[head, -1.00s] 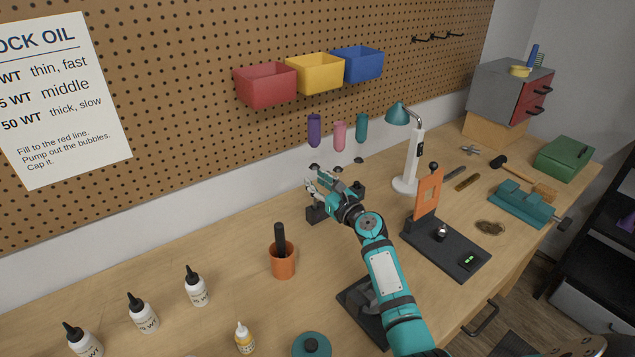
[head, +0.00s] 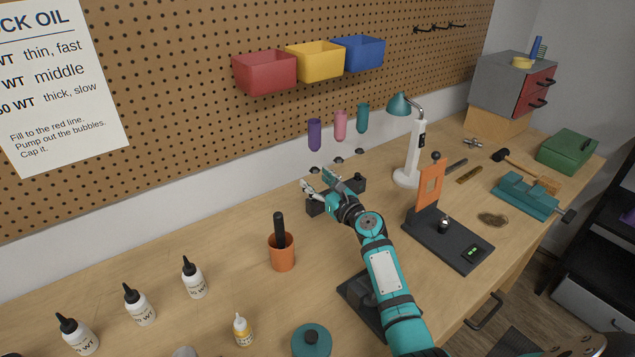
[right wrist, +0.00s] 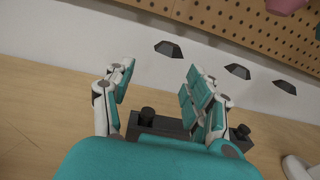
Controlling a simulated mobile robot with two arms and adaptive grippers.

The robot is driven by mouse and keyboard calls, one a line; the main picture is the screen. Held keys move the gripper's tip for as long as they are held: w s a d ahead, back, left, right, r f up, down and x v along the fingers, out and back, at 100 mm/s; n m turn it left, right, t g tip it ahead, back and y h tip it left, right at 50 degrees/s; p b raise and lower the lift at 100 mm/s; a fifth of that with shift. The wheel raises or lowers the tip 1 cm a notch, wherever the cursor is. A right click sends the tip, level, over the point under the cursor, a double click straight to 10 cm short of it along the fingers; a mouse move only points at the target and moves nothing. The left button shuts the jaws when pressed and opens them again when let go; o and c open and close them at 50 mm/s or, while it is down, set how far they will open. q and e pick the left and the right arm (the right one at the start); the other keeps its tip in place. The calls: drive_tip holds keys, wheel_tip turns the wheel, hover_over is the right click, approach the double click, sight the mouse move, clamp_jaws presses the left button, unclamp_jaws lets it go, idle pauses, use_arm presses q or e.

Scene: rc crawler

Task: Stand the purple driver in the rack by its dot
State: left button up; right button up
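The purple driver's handle (head: 314,134) hangs upright by the wall, left of a pink handle (head: 340,125) and a teal handle (head: 362,118). A small dark piece shows below each; I cannot make out shafts or a dot. A low black rack-like block (head: 355,186) sits on the bench below them, partly hidden by my right gripper (head: 322,182). My right gripper is open over the block, its fingers apart in the right wrist view (right wrist: 160,92) and nothing held. My left gripper is not in view.
An orange cup (head: 282,256) with a black stick stands left of my arm. A white lamp (head: 412,155) and a black stand with an orange plate (head: 431,186) are to the right. Bottles (head: 193,281) stand at front left. Bins (head: 265,75) hang above.

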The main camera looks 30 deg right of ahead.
drive_tip(key=shift+s, duration=0.1)
drive_tip(key=s+d, duration=0.1)
drive_tip(key=s, duration=1)
drive_tip(key=shift+s, duration=0.4)
drive_tip(key=shift+d, duration=0.1)
idle(0.4)
